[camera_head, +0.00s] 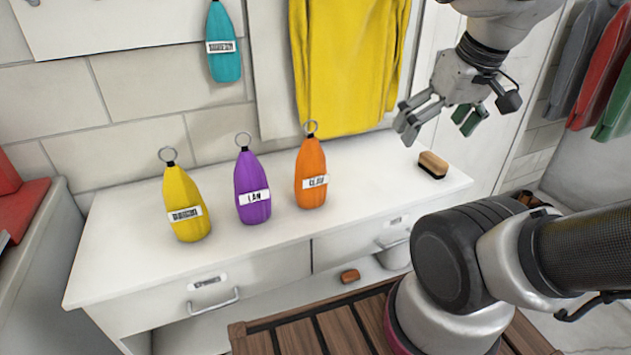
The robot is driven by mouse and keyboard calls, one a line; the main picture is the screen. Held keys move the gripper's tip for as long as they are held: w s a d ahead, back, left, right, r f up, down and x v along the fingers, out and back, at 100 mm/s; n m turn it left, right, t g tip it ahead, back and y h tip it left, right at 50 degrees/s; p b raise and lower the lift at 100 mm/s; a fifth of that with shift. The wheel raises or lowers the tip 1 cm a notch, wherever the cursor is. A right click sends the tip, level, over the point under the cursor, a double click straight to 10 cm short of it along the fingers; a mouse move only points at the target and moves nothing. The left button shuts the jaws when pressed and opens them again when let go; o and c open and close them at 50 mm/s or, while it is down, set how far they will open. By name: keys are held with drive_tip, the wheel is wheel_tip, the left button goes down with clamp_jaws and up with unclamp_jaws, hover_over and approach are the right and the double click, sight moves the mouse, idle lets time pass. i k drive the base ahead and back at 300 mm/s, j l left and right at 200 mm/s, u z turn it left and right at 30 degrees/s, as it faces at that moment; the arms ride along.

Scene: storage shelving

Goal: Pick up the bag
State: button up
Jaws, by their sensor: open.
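Three small bags with metal rings on top stand in a row on the white cabinet top (130,230). A yellow bag (182,195) with a white label is on the left, a purple bag (250,180) is in the middle and an orange bag (310,165) is on the right. A teal bag (223,58) of the same shape hangs on the wall above. My gripper (436,124) is open and empty, above the right part of the cabinet top, to the right of the orange bag and apart from every bag.
A brush (433,164) lies on the cabinet top below my gripper. A yellow cloth (345,70) hangs behind the orange bag. Drawers with handles (213,303) face front. Wooden slats (330,330) and a small brown item (350,276) lie below. Coloured garments (606,75) hang at right.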

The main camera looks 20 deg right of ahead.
sight(312, 177)
drive_tip(key=k+j+z, duration=0.45)
drive_tip(key=k+j, duration=0.25)
drive_tip(key=j, duration=0.15)
